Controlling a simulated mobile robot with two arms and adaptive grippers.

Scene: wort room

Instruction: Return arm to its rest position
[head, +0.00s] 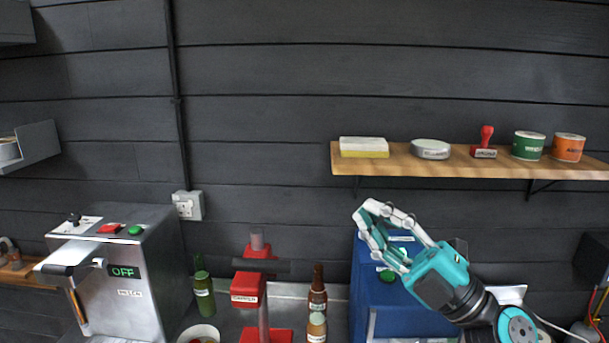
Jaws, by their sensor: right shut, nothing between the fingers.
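My right gripper (366,219) is teal with pale linkage fingers. Its arm comes in from the lower right, and the fingers point up and to the left. It is shut and empty, in front of the blue box-like unit (366,279) and below the wall shelf. The gripper hides part of the blue unit. My left gripper is not in view.
A wooden shelf (400,165) holds a sponge (363,147), a round tin (430,149), a red stamp (485,144) and green and orange cans. A steel machine (125,285) reading OFF, bottles and a red capper (250,287) stand lower left. Dark wall above is clear.

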